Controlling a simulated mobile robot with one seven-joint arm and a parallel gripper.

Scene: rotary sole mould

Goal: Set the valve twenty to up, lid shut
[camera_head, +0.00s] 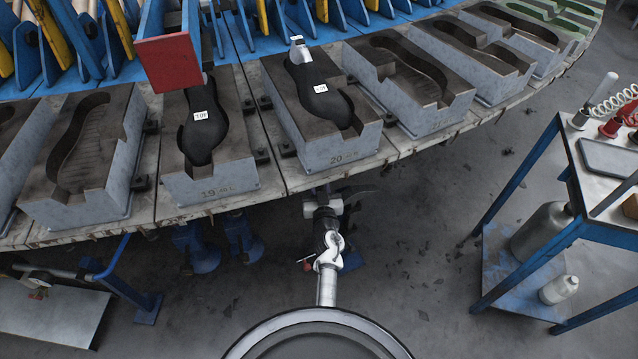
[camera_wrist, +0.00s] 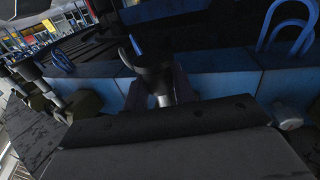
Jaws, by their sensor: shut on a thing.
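Mould twenty (camera_head: 335,150) is a grey block marked 20 at the rim of the rotary table. It is open on top, with a black labelled sole (camera_head: 318,95) in it. My gripper (camera_head: 325,195) reaches in low, just under the front of this mould. In the wrist view my gripper (camera_wrist: 160,88) is shut on a dark, cup-like part, seemingly the handle of valve twenty (camera_wrist: 152,72). The valve's setting cannot be read, as the mould and gripper hide most of it. No lid covers mould twenty.
Mould nineteen (camera_head: 210,180) stands to the left with a sole in it and a red plate (camera_head: 168,62) raised above. A blue-framed trolley (camera_head: 570,235) with bottles stands at the right. Blue pedals (camera_head: 240,235) lie below left.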

